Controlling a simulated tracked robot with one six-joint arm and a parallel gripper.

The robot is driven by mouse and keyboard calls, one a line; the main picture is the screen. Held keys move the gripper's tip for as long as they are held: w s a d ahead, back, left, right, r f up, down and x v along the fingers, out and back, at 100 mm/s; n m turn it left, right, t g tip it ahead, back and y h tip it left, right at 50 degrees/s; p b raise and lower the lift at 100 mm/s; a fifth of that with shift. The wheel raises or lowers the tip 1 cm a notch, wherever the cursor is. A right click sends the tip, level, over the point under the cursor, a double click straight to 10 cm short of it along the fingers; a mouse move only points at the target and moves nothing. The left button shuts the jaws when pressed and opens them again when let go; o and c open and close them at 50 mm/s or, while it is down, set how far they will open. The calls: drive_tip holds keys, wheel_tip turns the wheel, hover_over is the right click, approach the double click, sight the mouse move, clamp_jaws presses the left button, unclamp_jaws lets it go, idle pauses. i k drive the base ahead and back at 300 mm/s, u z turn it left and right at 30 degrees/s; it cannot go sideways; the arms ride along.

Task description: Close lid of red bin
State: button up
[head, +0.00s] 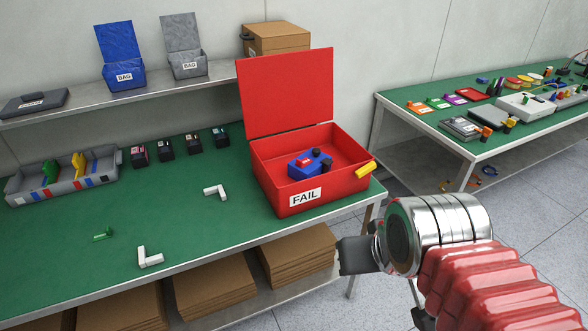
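The red bin (276,196) stands at the right end of the near green table, with a "FAIL" label on its front. Its red lid (288,92) is open and stands upright at the back. My gripper (355,256) is in front of and below the bin's right side, beyond the table's front edge and apart from the bin. Its fingers are seen edge-on, so their opening is unclear.
A grey sorting tray (62,178), several small dark boxes and white pipe elbows (150,257) lie on the green table (190,230). A shelf (105,95) behind holds open blue and grey bins. Another table (425,118) stands at the right. Space above the bin is clear.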

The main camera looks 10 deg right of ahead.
sight(279, 93)
drive_tip(key=z, duration=0.05)
drive_tip(key=i, duration=1)
drive_tip(key=u, duration=0.4)
drive_tip(key=k, duration=0.85)
drive_tip(key=u, duration=0.6)
drive_tip(key=k, duration=0.5)
drive_tip(key=u, duration=0.4)
drive_tip(key=i, duration=1.05)
drive_tip(key=u, duration=0.1)
